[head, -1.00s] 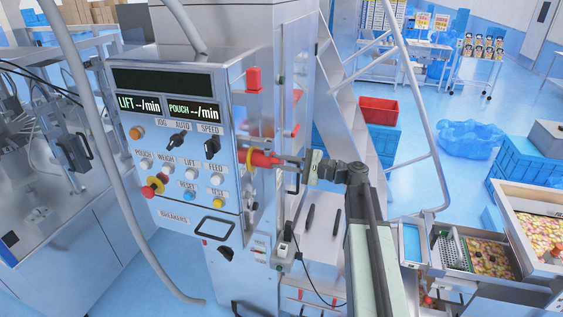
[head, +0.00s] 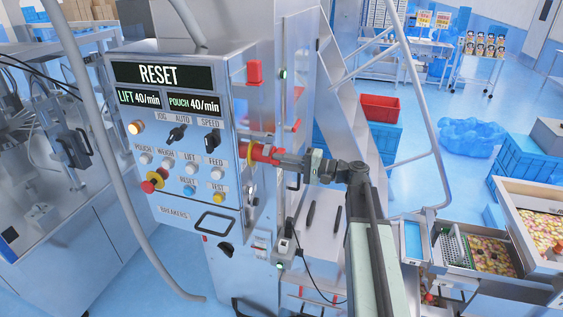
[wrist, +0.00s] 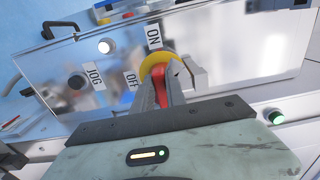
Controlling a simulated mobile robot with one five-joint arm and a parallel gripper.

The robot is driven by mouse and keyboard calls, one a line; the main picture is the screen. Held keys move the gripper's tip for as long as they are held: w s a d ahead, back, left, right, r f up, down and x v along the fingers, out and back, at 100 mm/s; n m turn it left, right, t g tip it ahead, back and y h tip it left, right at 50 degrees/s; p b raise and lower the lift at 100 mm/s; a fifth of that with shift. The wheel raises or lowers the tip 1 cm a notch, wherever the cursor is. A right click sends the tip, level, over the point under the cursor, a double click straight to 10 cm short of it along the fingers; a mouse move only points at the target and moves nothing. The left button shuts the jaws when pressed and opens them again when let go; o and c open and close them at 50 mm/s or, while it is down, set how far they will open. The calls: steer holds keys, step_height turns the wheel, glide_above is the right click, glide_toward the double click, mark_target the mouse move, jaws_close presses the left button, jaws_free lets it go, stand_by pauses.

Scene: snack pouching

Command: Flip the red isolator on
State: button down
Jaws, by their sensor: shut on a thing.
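The red isolator handle (wrist: 188,78) sits in a yellow ring (wrist: 156,68) on the machine's side panel, with ON and OFF labels beside it in the wrist view. My gripper (wrist: 166,88) is shut on the handle, its two fingers on either side of it. In the head view my gripper (head: 281,160) reaches in from the right to the red isolator (head: 262,153) at the control box's right edge. The handle points toward the ON label side; its exact angle is partly hidden by the fingers. The display (head: 160,75) reads RESET, with LIFT 40/min and POUCH 40/min lit.
A grey handrail (head: 425,120) and steps stand right of the machine. Blue crates (head: 525,160) and candy trays lie further right.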

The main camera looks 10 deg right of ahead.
steer(key=shift+f, duration=0.1)
stand_by(0.3)
steer(key=c, duration=1.4)
jaws_free()
steer(key=shift+o, duration=0.2)
steer(key=v, duration=0.7)
steer(key=shift+s+d, duration=0.2)
steer(key=shift+d, duration=0.15)
